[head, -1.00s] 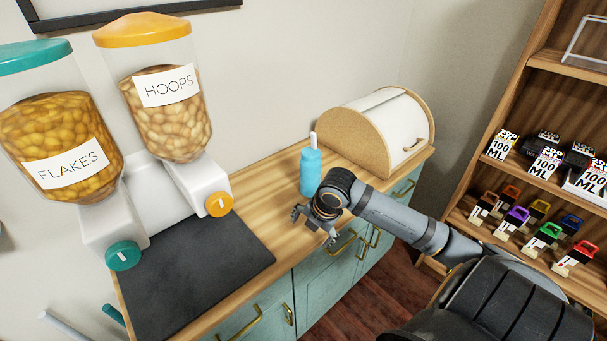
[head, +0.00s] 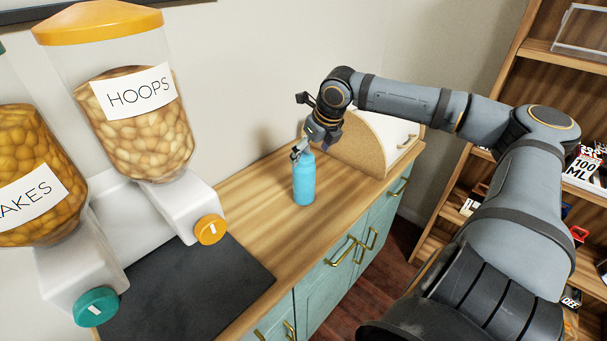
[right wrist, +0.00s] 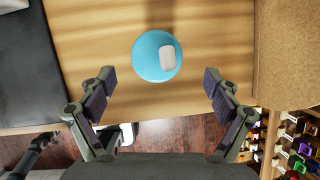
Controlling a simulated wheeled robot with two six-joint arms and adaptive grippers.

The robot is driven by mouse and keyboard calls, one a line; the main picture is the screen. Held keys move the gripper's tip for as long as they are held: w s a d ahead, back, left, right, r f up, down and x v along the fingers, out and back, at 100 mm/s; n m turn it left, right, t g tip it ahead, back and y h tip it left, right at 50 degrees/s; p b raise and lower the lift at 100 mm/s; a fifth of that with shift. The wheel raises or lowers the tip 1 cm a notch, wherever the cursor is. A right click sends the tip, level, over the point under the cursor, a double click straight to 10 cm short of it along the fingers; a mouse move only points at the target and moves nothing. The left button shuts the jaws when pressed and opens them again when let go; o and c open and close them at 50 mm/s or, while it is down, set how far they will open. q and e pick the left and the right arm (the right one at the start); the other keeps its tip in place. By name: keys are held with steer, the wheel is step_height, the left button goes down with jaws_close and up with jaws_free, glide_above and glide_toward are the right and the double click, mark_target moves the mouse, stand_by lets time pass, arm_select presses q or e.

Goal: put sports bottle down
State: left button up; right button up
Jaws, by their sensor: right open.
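The sports bottle (head: 304,181) is light blue and stands upright on the wooden counter, in front of the bread bin. In the right wrist view the bottle (right wrist: 151,58) shows from above as a blue disc with a white spout on top. My right gripper (head: 300,152) is just above the bottle, pointing down, and hides its top in the head view. In the right wrist view its fingers (right wrist: 159,88) are wide apart with nothing between them, and the bottle lies beyond the fingertips.
The wooden counter (head: 262,206) is clear around the bottle. The bread bin (head: 350,148) stands behind it. A dark mat (head: 200,290) and the hoops dispenser (head: 140,115) are to the left. The shelf unit (head: 497,95) stands to the right.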

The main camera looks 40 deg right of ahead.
mark_target(305, 167)
steer(key=shift+w+a+f, duration=0.1)
steer(key=shift+f, duration=0.85)
steer(key=x, duration=0.3)
steer(key=shift+f+b, duration=0.3)
steer(key=shift+w+a+f, duration=0.1)
steer(key=shift+w+f, duration=0.2)
steer(key=shift+r, duration=0.1)
jaws_close()
